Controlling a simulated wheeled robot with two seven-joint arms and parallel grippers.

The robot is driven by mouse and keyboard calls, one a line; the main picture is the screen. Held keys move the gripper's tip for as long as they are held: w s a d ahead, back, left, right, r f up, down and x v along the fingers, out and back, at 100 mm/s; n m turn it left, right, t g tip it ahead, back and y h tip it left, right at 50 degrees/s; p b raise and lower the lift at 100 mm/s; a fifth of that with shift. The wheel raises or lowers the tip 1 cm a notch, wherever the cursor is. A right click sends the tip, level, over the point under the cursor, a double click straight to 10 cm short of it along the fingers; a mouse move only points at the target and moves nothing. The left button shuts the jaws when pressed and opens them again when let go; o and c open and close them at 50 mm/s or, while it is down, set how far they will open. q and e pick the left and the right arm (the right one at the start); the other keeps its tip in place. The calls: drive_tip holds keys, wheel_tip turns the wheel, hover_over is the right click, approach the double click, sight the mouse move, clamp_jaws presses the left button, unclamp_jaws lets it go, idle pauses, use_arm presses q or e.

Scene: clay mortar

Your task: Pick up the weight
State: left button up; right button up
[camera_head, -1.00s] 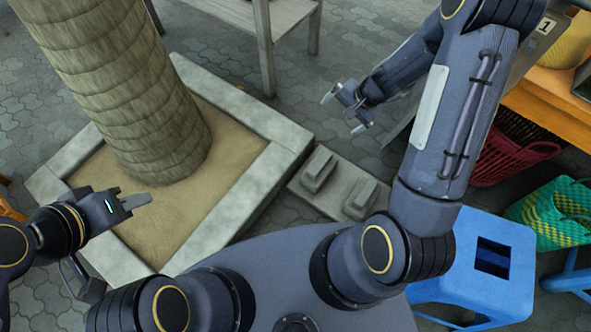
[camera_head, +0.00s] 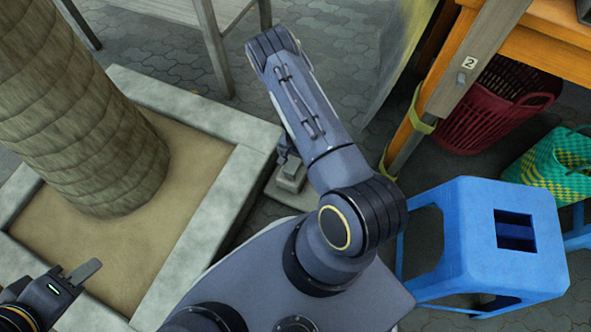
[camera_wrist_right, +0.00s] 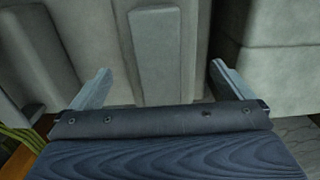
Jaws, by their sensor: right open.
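A grey block-like weight with a narrow raised bar on top (camera_wrist_right: 162,50) fills the middle of the right wrist view. In the head view, part of a grey weight (camera_head: 291,174) shows beside the planter, mostly hidden behind my right arm. My right gripper (camera_wrist_right: 159,88) is open, its two fingers apart on either side of the raised bar, with gaps on both sides and nothing held. In the head view the right gripper is mostly hidden by its arm. My left gripper (camera_head: 82,273) is at the lower left over the planter edge, empty; its finger opening is unclear.
A stone-edged sand planter (camera_head: 205,225) with a thick trunk (camera_head: 85,120) is at left. A blue stool (camera_head: 500,235) stands at right. A red basket (camera_head: 505,100), a green-yellow woven basket (camera_head: 550,165) and an orange wooden table (camera_head: 550,50) are beyond it.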

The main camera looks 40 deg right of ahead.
wheel_tip(320, 180, down, 3)
drive_tip(key=shift+r+b, duration=0.15)
drive_tip(key=shift+b, duration=0.2)
drive_tip(key=c, duration=1.8)
drive_tip(key=shift+r, duration=0.15)
drive_tip(key=shift+c, duration=0.4)
